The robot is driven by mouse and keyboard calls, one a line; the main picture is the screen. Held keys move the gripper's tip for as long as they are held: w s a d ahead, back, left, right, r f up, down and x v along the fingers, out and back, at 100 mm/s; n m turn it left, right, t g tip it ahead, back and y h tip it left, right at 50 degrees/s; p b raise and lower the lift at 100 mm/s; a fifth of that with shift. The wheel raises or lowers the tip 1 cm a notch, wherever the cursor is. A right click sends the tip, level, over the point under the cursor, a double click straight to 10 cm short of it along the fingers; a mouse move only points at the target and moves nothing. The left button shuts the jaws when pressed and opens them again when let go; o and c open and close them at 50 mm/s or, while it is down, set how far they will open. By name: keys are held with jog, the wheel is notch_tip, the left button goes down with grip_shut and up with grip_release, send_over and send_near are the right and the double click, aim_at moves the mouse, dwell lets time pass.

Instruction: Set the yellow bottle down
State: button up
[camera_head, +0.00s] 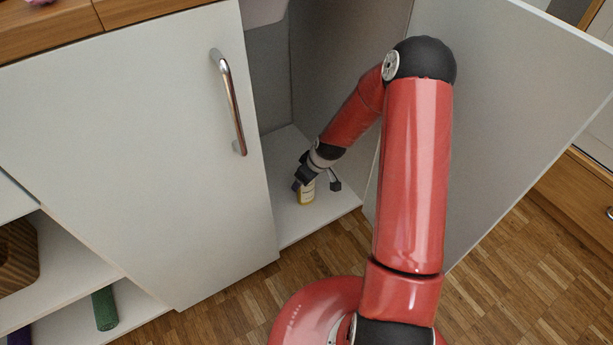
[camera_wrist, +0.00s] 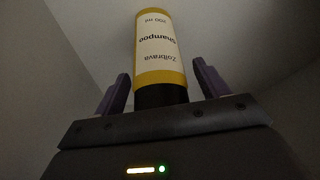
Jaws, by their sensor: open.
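The yellow bottle (camera_head: 307,194) stands on the white floor (camera_head: 297,223) inside the cabinet, near its front edge. In the wrist view the bottle (camera_wrist: 160,50) shows yellow bands, a pale label reading "Shampoo" and a black cap. My gripper (camera_wrist: 160,92) is open around the cap end, with a dark finger on each side and gaps between fingers and bottle. In the head view my gripper (camera_head: 318,183) is at the upper part of the bottle and hides some of it.
A closed white door (camera_head: 130,150) with a metal handle (camera_head: 229,102) is left of the opening. An open white door (camera_head: 510,120) stands on the right, close to my arm. Lower left shelves hold a green cylinder (camera_head: 105,308) and a wooden object (camera_head: 17,255).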

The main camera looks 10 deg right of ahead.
jog(key=s+r+m+h+p, duration=0.1)
jog(key=s+r, duration=0.3)
jog(key=r, duration=0.5)
jog(key=s+d+r+m+h, duration=0.1)
jog(key=s+r, duration=0.4)
jog(key=r, duration=0.5)
jog(key=s+r+m+h+p, duration=0.1)
jog(key=s+r, duration=0.3)
jog(key=r, duration=0.5)
jog(key=s+r+m+t, duration=0.1)
jog(key=s+r, duration=0.3)
jog(key=s, duration=0.4)
jog(key=s+a+r+m, duration=0.1)
jog(key=s+r+m, duration=0.2)
jog(key=s+r, duration=0.2)
jog(key=shift+s+r+t, duration=0.2)
jog(key=shift+s+t, duration=0.2)
jog(key=shift+s, duration=1)
